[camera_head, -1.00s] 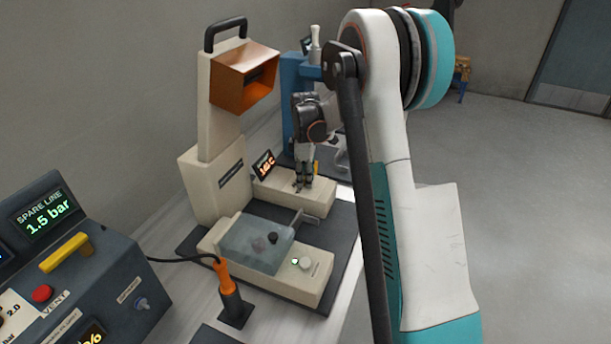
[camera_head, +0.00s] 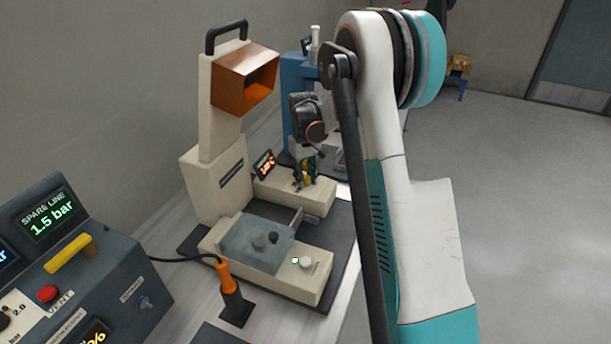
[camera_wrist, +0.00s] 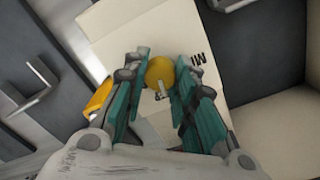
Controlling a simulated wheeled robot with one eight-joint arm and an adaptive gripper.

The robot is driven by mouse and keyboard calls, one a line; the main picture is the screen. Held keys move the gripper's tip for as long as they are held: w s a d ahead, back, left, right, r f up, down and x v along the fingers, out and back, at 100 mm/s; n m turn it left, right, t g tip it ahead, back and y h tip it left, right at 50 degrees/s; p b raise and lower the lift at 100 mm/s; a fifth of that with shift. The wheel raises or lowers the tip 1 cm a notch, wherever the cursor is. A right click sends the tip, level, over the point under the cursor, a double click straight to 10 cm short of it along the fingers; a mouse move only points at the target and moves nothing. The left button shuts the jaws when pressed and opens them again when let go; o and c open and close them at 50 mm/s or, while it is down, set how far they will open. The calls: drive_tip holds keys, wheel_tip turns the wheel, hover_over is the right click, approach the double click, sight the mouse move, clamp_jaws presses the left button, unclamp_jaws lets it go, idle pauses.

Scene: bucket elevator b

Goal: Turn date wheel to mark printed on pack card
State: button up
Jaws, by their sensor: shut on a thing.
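A round yellow knob (camera_wrist: 160,70), which I take to be the date wheel, sits on a low beige housing (camera_wrist: 120,25) in the wrist view. The fingers of my gripper (camera_wrist: 164,84) are closed around its two sides. Dark lettering, partly hidden by a finger, is printed on the housing beside it. In the head view my gripper (camera_head: 304,178) points down onto the beige housing (camera_head: 318,201); its fingers hide most of the knob. A small display (camera_head: 265,164) with orange characters stands at the housing's left end; I cannot read it surely. I cannot make out the pack card.
A tall beige stand with an orange hood (camera_head: 243,85) rises left of the housing. A blue machine (camera_head: 298,80) stands behind. In front are a unit with a clear cover (camera_head: 256,243) and an orange-handled tool (camera_head: 227,277). A grey control box (camera_head: 90,270) is front left.

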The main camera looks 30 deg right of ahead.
drive_tip(key=m, duration=0.6)
drive_tip(key=shift+m, duration=0.3)
drive_tip(key=m, duration=0.5)
drive_tip(key=shift+p, duration=0.35)
drive_tip(key=shift+m, duration=0.4)
drive_tip(key=o, duration=1.1)
wheel_tip(320, 180, up, 12)
drive_tip(key=shift+w, duration=0.15)
